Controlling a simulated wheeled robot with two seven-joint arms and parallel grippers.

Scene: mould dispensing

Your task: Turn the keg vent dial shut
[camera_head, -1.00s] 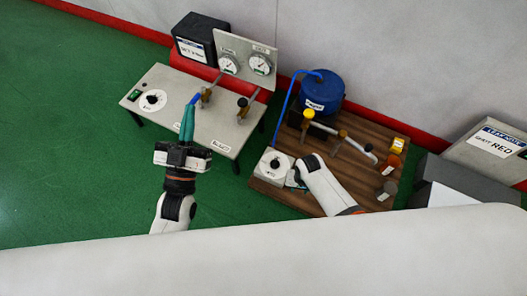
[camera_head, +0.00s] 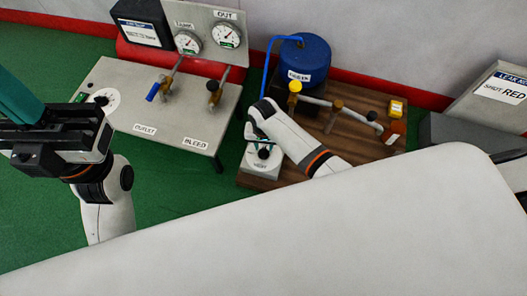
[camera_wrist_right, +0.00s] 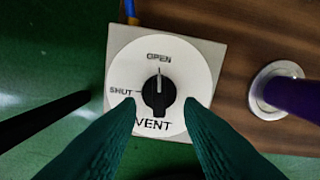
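The vent dial is a black knob (camera_wrist_right: 159,95) on a round white face, fixed to a pale square plate (camera_head: 262,168) at the board's front left corner. Its white pointer mark points up at OPEN; SHUT is to the left. My right gripper (camera_wrist_right: 160,108) is open over the dial, its two teal fingertips at either side of the knob's lower part, with gaps showing. In the head view the right gripper (camera_head: 262,144) is partly hidden by its own wrist. My left gripper (camera_head: 22,100) hangs at the left edge, clear of the bench; its finger gap is hidden.
A wooden board (camera_head: 345,150) carries a blue keg (camera_head: 304,62), a pipe with a yellow knob (camera_head: 295,86) and small coloured blocks. A grey bench (camera_head: 135,75) at left holds gauges, a blue lever (camera_head: 153,91) and another dial. A purple post (camera_wrist_right: 295,92) stands right of the vent.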

